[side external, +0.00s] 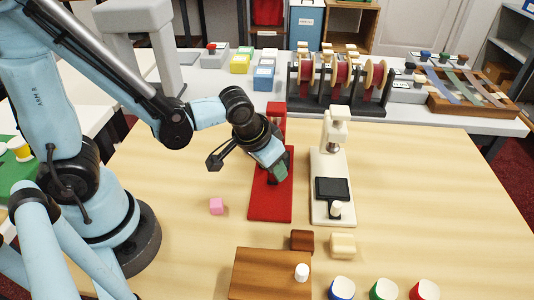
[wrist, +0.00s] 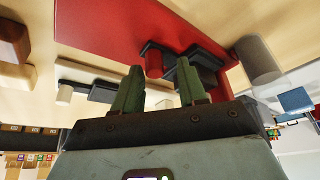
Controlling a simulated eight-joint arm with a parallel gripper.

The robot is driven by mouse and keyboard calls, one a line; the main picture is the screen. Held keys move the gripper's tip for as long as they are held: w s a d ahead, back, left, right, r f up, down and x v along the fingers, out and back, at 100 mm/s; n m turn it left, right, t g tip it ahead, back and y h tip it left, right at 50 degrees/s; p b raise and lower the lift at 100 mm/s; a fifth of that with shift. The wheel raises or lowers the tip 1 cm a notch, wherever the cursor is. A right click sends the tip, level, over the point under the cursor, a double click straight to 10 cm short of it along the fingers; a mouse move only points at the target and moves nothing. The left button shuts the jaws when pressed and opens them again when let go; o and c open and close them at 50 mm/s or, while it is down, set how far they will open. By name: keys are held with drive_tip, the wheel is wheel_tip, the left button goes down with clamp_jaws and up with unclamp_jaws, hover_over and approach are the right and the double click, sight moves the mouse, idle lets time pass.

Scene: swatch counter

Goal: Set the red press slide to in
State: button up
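The red press (side external: 270,205) stands on the table left of a cream press, its red base also at the top of the wrist view (wrist: 95,22). My gripper (side external: 280,168) is low over the red base and hides most of the slide in the side view. In the wrist view its two green fingers (wrist: 159,66) are apart. A dark slide plate (wrist: 205,62) with a small red knob (wrist: 153,65) shows beyond the fingertips. The knob appears in the gap between them; I cannot tell whether a finger touches it.
The cream press (side external: 322,205) with a black plate and pale knob stands close on the right. A wooden box (side external: 262,275), brown and cream blocks and several colored pieces lie in front. Spool racks (side external: 340,85) stand behind.

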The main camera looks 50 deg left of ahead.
drive_tip(key=shift+s+d+r, duration=0.1)
drive_tip(key=shift+s, duration=0.05)
drive_tip(key=shift+v, duration=5.9)
drive_tip(key=a+t, duration=0.1)
drive_tip(key=a, duration=0.1)
drive_tip(key=w+a, duration=0.1)
drive_tip(key=a, duration=0.1)
drive_tip(key=a+t, duration=0.1)
drive_tip(key=a, duration=0.1)
drive_tip(key=shift+w+a+t, duration=0.25)
drive_tip(key=shift+a+t, duration=0.05)
drive_tip(key=shift+a, duration=0.1)
